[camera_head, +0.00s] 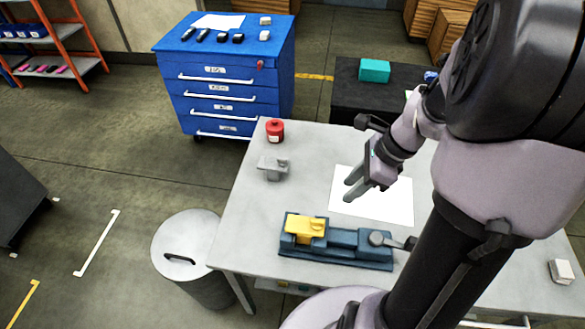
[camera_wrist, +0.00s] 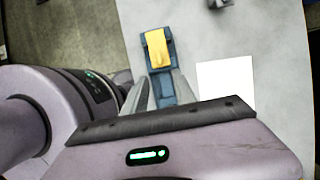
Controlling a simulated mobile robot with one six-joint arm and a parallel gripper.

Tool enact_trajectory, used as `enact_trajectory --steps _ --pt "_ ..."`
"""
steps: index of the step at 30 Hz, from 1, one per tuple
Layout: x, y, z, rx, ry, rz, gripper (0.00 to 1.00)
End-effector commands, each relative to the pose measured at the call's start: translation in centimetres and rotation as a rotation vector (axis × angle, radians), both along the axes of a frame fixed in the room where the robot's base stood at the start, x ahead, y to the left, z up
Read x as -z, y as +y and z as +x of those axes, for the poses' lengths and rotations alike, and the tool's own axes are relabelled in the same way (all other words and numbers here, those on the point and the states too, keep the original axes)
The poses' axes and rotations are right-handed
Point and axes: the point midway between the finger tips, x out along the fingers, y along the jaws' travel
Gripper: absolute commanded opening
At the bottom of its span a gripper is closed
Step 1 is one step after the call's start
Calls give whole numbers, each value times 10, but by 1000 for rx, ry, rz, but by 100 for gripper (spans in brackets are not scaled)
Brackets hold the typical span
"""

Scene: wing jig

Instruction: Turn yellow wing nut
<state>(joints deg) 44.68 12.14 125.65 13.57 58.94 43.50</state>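The yellow wing nut (camera_head: 305,226) sits at the left end of a dark blue jig (camera_head: 343,243) near the front of the grey table. The wing nut also shows near the top centre of the wrist view (camera_wrist: 157,48), with the blue jig (camera_wrist: 164,86) running below it. My gripper (camera_head: 350,188) is above the table, behind and to the right of the wing nut and apart from it. Its two fingers stand apart with nothing between them. In the wrist view the fingers (camera_wrist: 159,90) show on either side of the jig's near part.
A white sheet (camera_head: 395,207) lies on the table (camera_head: 240,225) beside my gripper. A grey block (camera_head: 272,168) and a red canister (camera_head: 274,131) stand at the left. A grey bin (camera_head: 187,250) stands left of the table.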

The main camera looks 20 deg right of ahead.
Motion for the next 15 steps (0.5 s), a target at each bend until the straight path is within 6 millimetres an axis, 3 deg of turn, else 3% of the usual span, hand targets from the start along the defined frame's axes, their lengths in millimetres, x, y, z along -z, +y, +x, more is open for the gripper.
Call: enact_trajectory --steps 15 --pt "132 44 28 -9 2 -1 33"
